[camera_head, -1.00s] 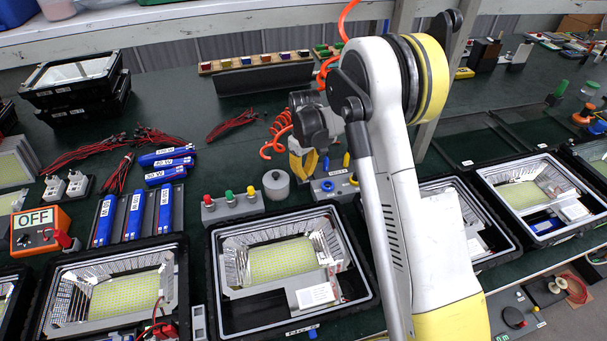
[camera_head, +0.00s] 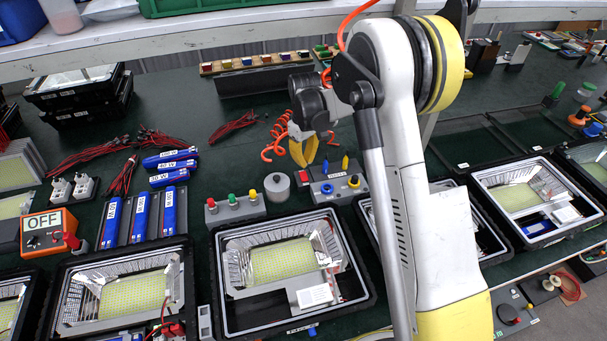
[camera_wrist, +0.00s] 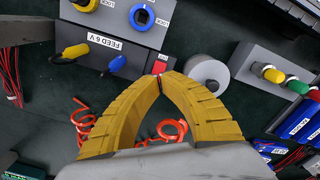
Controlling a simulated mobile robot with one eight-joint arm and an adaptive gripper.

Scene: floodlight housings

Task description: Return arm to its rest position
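My arm rises through the right middle of the head view, with its elbow high near the shelf. My gripper (camera_head: 303,163) hangs over the bench just behind the grey feed unit (camera_head: 337,182). In the wrist view its two yellow fingers (camera_wrist: 160,80) curve together and their tips meet. Nothing shows held between them. The feed unit, marked FEED 6 V (camera_wrist: 107,42), lies beyond the fingertips, and a red switch (camera_wrist: 160,67) on it appears right past the tips. The gripper looks apart from the bench, but its exact height is hard to tell.
A grey cylinder (camera_head: 277,185) and a block with coloured knobs (camera_head: 235,208) stand near the gripper. Red coiled cord (camera_wrist: 172,128) lies below it. An open floodlight housing (camera_head: 225,325) sits in front. A shelf (camera_head: 200,38) runs above the back.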

